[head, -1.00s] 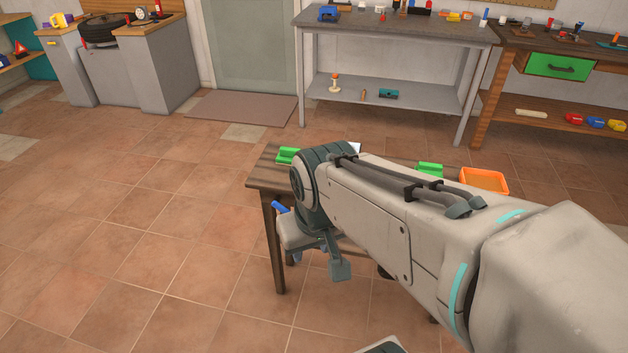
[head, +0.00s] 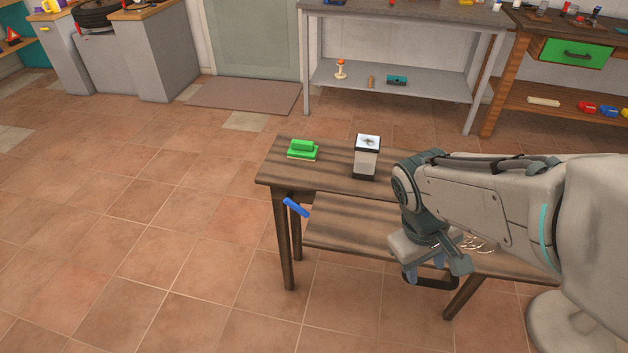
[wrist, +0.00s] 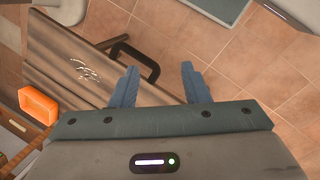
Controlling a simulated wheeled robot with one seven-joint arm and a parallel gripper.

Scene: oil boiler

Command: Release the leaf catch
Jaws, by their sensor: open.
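A wooden table (head: 335,165) stands in front of me. A lower board (head: 350,225), which looks like its leaf, runs along the near side. A blue lever (head: 296,207), possibly the leaf catch, sticks out at the table's left end. A black handle (head: 432,284) sits at the board's near edge and also shows in the wrist view (wrist: 150,68). My gripper (head: 424,272) is open and empty close to this handle, well right of the blue lever. In the wrist view, my gripper (wrist: 158,66) shows two blue fingers apart, with the handle near the left one.
A green block-like item (head: 303,149) and a black-and-white box (head: 367,157) stand on the tabletop. Pale squiggly marks or bits (wrist: 85,70) lie on the board. An orange tray (wrist: 38,101) shows in the wrist view. Tiled floor (head: 150,230) left of the table is clear.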

